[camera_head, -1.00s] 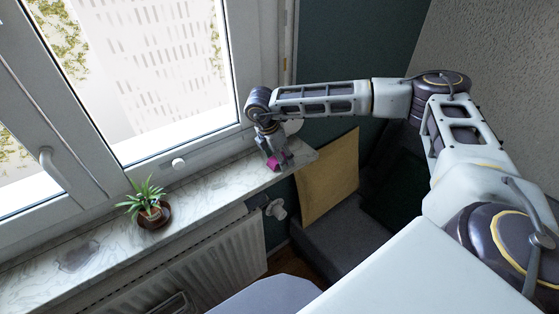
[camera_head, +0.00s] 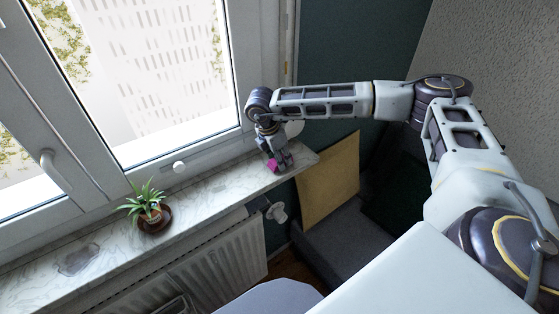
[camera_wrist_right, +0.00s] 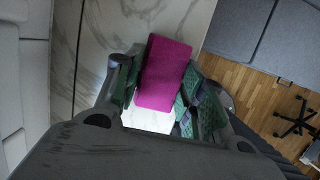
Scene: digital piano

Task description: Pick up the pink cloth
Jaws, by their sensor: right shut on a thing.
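The pink cloth (camera_head: 272,165) is at the right end of the marble window sill (camera_head: 205,193). It looks like a folded magenta block in the right wrist view (camera_wrist_right: 164,73). My right gripper (camera_head: 279,163) reaches down over the sill with its fingers on either side of the cloth, shut on it. In the right wrist view the gripper (camera_wrist_right: 160,95) has a finger on each side of the cloth. Whether the cloth is clear of the sill is hard to tell. My left gripper is not in view.
A potted plant (camera_head: 150,211) stands on the sill to the left. The window (camera_head: 165,90) is behind the sill, with a radiator (camera_head: 210,267) below it. A yellowish board (camera_head: 329,178) leans by the grey sofa (camera_head: 340,245). The sill between plant and gripper is clear.

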